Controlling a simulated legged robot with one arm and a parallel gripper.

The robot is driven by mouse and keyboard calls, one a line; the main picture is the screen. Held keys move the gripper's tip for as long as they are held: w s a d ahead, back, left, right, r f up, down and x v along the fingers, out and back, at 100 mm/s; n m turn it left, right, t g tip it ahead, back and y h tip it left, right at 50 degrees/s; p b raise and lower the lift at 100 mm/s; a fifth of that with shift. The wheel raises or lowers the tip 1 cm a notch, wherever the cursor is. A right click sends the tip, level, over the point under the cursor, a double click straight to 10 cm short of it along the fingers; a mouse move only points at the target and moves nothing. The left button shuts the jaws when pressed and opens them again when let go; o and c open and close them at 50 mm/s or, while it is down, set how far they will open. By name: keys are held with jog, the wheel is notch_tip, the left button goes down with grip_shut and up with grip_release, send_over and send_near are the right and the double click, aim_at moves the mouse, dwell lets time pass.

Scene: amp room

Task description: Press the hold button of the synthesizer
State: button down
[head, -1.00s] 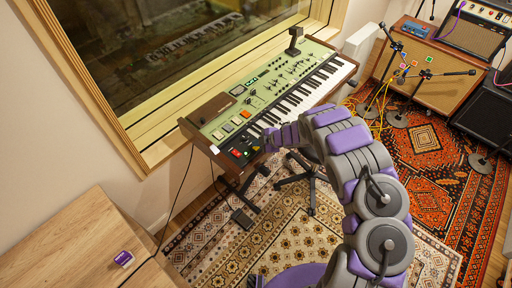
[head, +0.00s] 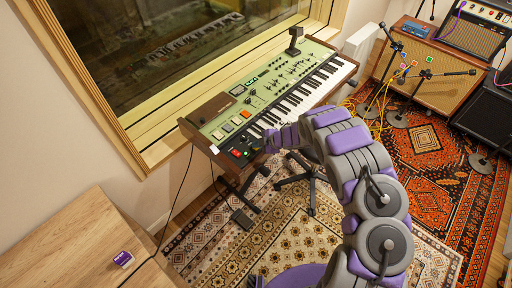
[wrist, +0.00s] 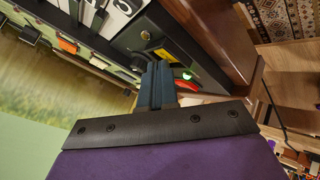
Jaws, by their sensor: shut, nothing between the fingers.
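The green synthesizer (head: 222,119) stands below the window in the head view, with its black and white keys along the front. At its near left end a dark panel holds a red button (head: 237,153) and a small green one beside it. The wrist view shows this panel close up, with a yellow label (wrist: 170,51), a lit green spot (wrist: 187,75) and a red button (wrist: 186,85). My gripper (wrist: 157,68) is shut and empty, its fingertips at the panel beside these. I cannot tell whether they touch it. No hold lettering is readable, and my fingers hide part of the panel.
Microphone stands (head: 397,119) and amplifiers (head: 432,64) are at the right. A cable hangs left of the synthesizer.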

aim_at(258, 149)
dwell(0.4)
jog(key=shift+r, duration=0.45)
notch_tip(258, 149, up, 6)
jog(key=p, duration=0.3)
jog(key=shift+p, duration=0.4)
dwell(0.3)
